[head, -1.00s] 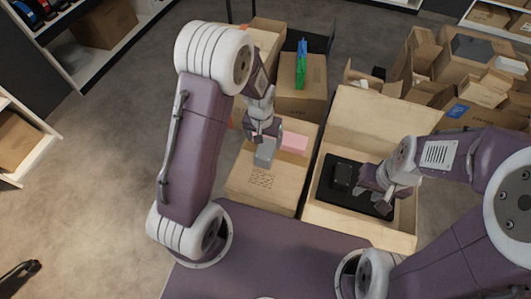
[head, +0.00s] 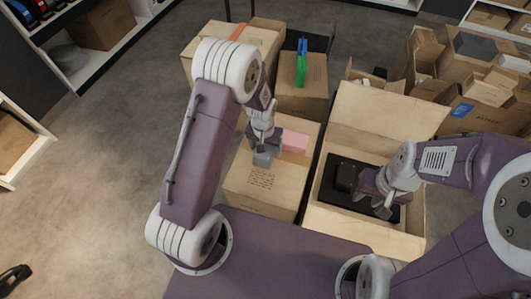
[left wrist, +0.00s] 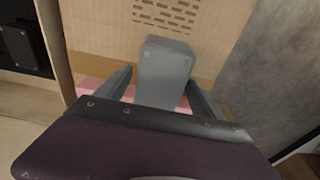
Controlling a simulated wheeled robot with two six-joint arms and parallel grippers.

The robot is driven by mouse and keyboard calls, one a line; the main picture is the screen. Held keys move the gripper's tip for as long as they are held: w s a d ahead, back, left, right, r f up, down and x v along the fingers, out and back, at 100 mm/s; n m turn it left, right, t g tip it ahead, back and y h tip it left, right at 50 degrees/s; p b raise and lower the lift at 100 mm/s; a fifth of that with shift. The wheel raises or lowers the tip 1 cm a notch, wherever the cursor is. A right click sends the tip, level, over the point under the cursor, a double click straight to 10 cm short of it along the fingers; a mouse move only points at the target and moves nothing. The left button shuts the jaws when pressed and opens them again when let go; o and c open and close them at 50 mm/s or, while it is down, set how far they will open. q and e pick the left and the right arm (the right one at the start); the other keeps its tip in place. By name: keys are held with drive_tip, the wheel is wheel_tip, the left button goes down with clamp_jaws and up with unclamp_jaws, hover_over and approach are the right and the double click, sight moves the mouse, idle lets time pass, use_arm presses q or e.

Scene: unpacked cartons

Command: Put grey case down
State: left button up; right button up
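The grey case (head: 262,160) is upright at the closed carton (head: 262,190) in front of me, beside a pink block (head: 295,142). My left gripper (head: 265,150) is above it. In the left wrist view the grey case (left wrist: 166,72) is between the two fingers (left wrist: 160,74). A gap shows beside the left finger; the right fingertip is close to or touching the case. The case's underside is hidden. My right gripper (head: 374,203) is over the open wooden box (head: 385,110), its fingers apart, beside a black item (head: 345,175) in a black insert (head: 333,193).
A carton with a green and blue item (head: 302,68) stands behind the closed carton. Another carton (head: 215,50) is at the back left. Several open cartons (head: 465,80) crowd the back right.

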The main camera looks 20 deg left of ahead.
use_arm(q)
clamp_jaws()
drive_tip(key=shift+r+p, duration=0.35)
drive_tip(key=shift+r, duration=0.2)
wheel_tip(320, 180, up, 3)
drive_tip(key=shift+r+p, duration=0.2)
drive_tip(key=shift+p, duration=0.8)
drive_tip(key=s+d+r+p, duration=0.2)
drive_tip(key=d+r, duration=0.4)
drive_tip(key=d, duration=0.5)
drive_tip(key=shift+s+d+r+p, duration=0.25)
drive_tip(key=shift+p, duration=0.45)
